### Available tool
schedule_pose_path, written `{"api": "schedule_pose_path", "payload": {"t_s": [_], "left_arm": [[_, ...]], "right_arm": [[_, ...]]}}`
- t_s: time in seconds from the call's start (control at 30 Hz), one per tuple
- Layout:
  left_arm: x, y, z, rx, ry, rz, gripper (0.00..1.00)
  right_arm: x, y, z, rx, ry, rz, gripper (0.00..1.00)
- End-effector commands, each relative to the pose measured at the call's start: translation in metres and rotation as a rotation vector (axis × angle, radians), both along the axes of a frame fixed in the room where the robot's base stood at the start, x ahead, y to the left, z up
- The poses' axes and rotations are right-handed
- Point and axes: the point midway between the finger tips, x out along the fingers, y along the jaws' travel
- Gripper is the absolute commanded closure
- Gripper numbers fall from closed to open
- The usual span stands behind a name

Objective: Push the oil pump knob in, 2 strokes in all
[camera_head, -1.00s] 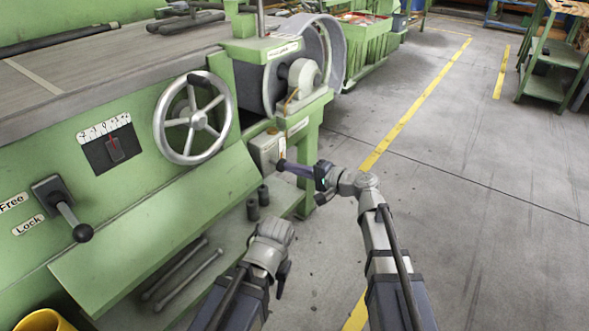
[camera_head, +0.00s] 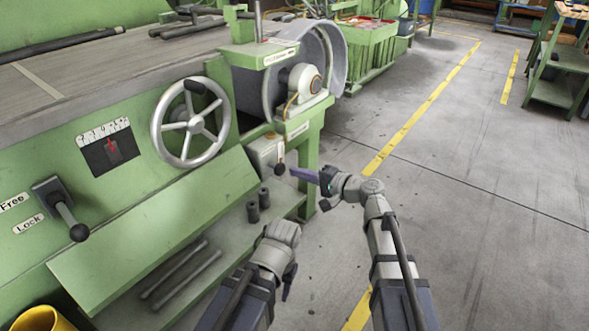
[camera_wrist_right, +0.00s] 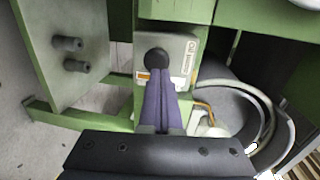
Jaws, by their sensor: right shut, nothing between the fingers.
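The oil pump is a pale grey box (camera_head: 262,151) on the green machine, with a round black knob (camera_head: 280,169) on its front. The knob (camera_wrist_right: 157,60) also shows in the right wrist view, at the ends of my fingers. My right gripper (camera_head: 293,171) is shut and empty, its purple fingers pointing at the knob.
A handwheel (camera_head: 190,122) and a lever with a black ball (camera_head: 79,232) are on the machine's front, left of the pump. Two dark pegs (camera_head: 258,204) stick out below the pump. Grey floor is open to the right.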

Motion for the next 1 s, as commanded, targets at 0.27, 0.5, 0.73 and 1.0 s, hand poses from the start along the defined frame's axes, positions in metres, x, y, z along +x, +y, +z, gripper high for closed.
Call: {"api": "schedule_pose_path", "payload": {"t_s": [0.27, 0.5, 0.73, 1.0], "left_arm": [[0.0, 0.0, 0.01, 0.0, 0.001, 0.0, 0.5], [0.0, 0.0, 0.014, 0.0, 0.001, -0.002, 0.5], [0.0, 0.0, 0.014, 0.0, 0.001, -0.002, 0.5], [0.0, 0.0, 0.014, 0.0, 0.001, -0.002, 0.5]], "right_arm": [[-0.031, -0.044, 0.009, 0.0, -0.001, -0.005, 1.0], [-0.047, -0.069, 0.013, 0.0, 0.0, -0.003, 1.0], [-0.052, -0.076, 0.014, 0.0, 0.0, -0.002, 1.0], [-0.051, -0.076, 0.014, -0.001, 0.0, -0.001, 1.0]]}}
